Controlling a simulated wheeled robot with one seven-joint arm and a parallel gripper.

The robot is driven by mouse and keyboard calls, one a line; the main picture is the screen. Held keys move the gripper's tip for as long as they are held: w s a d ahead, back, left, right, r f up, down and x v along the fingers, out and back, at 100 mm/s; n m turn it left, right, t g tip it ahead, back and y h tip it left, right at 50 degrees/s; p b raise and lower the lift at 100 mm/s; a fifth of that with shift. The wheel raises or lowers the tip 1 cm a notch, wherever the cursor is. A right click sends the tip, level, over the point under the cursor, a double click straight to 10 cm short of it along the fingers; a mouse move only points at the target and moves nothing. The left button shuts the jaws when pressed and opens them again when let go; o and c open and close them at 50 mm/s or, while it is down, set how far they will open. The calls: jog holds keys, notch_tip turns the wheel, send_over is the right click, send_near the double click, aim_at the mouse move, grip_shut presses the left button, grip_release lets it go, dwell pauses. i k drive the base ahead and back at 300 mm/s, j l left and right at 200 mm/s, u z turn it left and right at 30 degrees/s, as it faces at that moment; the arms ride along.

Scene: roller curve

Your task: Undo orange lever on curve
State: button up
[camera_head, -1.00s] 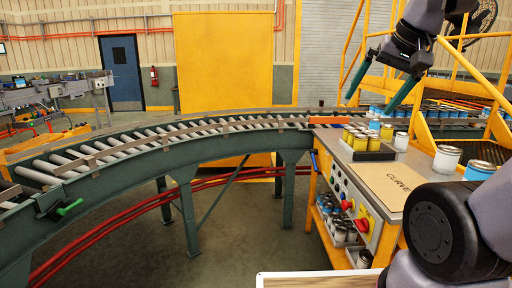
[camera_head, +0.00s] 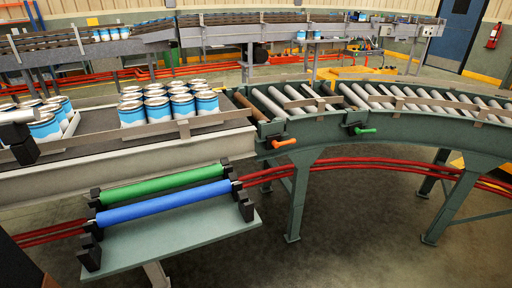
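The roller curve (camera_head: 385,130) runs from the middle to the right edge. An orange lever (camera_head: 284,143) sticks out to the right from its side, near the left end, below a brown roller (camera_head: 250,107). A green lever (camera_head: 364,131) sits farther right on the same side rail. Both stand out roughly level. My gripper is not in view now, so whether it is open or shut does not show.
A flat conveyor (camera_head: 110,163) with blue-and-white cans (camera_head: 133,114) joins the curve at left. Below it, a shelf (camera_head: 170,240) holds a green roller (camera_head: 160,185) and a blue roller (camera_head: 163,204). Open floor (camera_head: 350,235) lies before the curve.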

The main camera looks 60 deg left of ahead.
aim_at(276, 145)
jog(key=u, duration=2)
jog(key=i+l+u, duration=0.1)
jog(key=i+l, duration=0.2)
